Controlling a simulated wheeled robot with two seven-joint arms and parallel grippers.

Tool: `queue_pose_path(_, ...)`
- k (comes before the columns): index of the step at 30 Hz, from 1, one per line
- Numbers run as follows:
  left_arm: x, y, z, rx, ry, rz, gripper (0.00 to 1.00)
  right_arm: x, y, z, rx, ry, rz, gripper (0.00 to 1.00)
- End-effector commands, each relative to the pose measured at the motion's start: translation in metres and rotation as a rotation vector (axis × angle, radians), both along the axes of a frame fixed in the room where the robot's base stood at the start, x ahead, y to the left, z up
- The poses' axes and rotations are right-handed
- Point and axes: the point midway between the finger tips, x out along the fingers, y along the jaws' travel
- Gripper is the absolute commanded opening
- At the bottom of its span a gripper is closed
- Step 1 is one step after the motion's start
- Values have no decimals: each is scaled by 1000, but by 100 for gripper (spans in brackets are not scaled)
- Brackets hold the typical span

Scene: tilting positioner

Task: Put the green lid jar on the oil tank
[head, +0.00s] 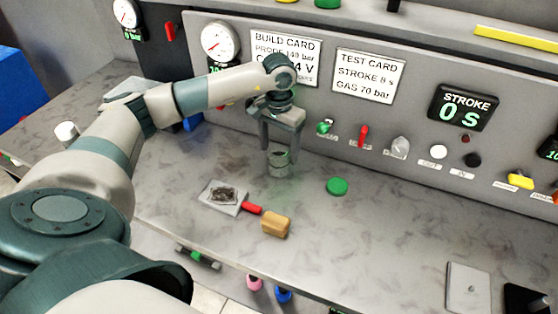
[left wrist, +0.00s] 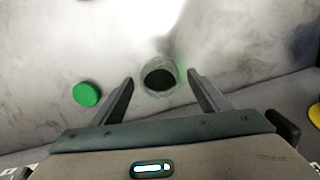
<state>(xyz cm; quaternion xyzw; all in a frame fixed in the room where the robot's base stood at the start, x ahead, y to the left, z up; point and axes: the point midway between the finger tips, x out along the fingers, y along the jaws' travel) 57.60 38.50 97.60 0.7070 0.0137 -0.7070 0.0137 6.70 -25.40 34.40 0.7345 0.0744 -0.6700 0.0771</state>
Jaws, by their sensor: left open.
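A small greyish, see-through-looking jar (head: 278,168) stands upright on the bench; its dark open mouth shows in the left wrist view (left wrist: 160,79). A round green lid (head: 337,186) lies flat on the bench, apart from the jar and to its right; it is at the left in the left wrist view (left wrist: 87,94). My left gripper (head: 280,148) is open over the jar, pointing down. In the left wrist view, the jar shows between its two fingertips (left wrist: 161,76). I cannot tell whether the fingers touch it. No oil tank can be made out. My right gripper is out of view.
The panel (head: 350,130) with knobs and a stroke display (head: 463,107) rises behind. The bench right of the lid is largely clear.

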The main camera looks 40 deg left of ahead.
Motion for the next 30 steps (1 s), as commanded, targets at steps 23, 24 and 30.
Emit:
queue_pose_path(23, 0, 0, 70, 0, 0, 1, 69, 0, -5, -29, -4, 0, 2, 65)
queue_pose_path(24, 0, 0, 70, 0, 0, 1, 69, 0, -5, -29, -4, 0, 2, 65)
queue_pose_path(30, 0, 0, 70, 0, 0, 1, 69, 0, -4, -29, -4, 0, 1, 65)
